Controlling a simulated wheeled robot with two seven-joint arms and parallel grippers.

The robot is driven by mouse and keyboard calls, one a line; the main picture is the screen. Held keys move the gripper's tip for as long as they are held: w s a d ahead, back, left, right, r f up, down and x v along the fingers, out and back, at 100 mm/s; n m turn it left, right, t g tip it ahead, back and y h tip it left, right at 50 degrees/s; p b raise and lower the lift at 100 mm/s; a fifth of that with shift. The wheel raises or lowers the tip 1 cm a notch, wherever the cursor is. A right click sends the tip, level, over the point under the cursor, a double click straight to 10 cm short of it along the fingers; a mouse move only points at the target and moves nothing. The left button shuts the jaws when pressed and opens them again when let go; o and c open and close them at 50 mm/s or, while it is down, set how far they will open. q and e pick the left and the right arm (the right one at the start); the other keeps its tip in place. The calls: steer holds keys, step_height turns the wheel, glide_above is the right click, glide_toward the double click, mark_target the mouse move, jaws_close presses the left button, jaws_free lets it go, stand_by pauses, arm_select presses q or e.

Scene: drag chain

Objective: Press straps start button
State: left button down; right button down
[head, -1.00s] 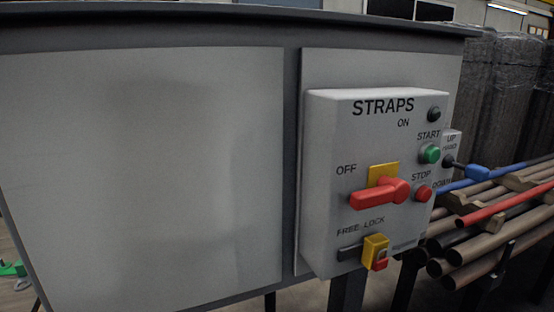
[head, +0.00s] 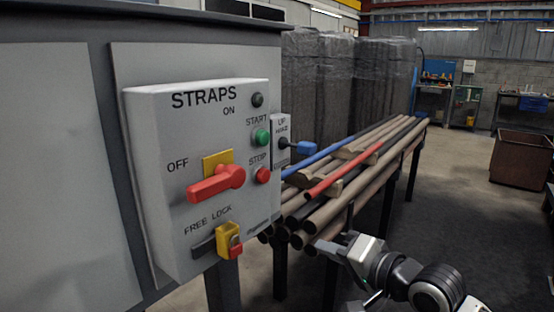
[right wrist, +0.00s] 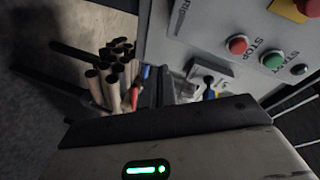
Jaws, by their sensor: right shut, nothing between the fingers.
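The grey STRAPS control box (head: 150,130) is mounted on the front of a large grey cabinet. Its green START button (head: 261,138) sits right of centre, above the red STOP button (head: 263,176) and below a dark round lamp (head: 257,100). The START button also shows in the right wrist view (right wrist: 273,60), beside the STOP button (right wrist: 237,45). My right gripper (head: 328,246) is shut and empty, below and to the right of the box, apart from it. My left gripper is out of view.
A red rotary handle (head: 216,184) and a yellow-red lock (head: 229,241) stick out of the box. A blue-tipped lever (head: 306,148) projects at its right. A rack of long pipes (head: 350,190) lies behind my right gripper. Open floor (head: 455,190) lies to the right.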

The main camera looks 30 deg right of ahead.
arm_select(q)
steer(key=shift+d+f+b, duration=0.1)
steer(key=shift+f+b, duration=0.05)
steer(key=shift+b, duration=0.15)
arm_select(e)
steer(key=s+a+r+m+t+y, duration=0.1)
steer(key=s+r+m+t+y, duration=0.1)
steer(key=r, duration=1.6)
steer(key=shift+s+m+y, duration=0.7)
steer(key=shift+s+m, duration=0.15)
steer(key=shift+m, duration=0.15)
steer(key=p, duration=0.4)
glide_toward(265, 139)
steer(key=x, duration=0.6)
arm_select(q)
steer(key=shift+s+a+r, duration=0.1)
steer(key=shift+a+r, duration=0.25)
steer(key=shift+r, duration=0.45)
arm_select(e)
steer(key=shift+w+a, duration=0.1)
steer(key=shift+w, duration=0.3)
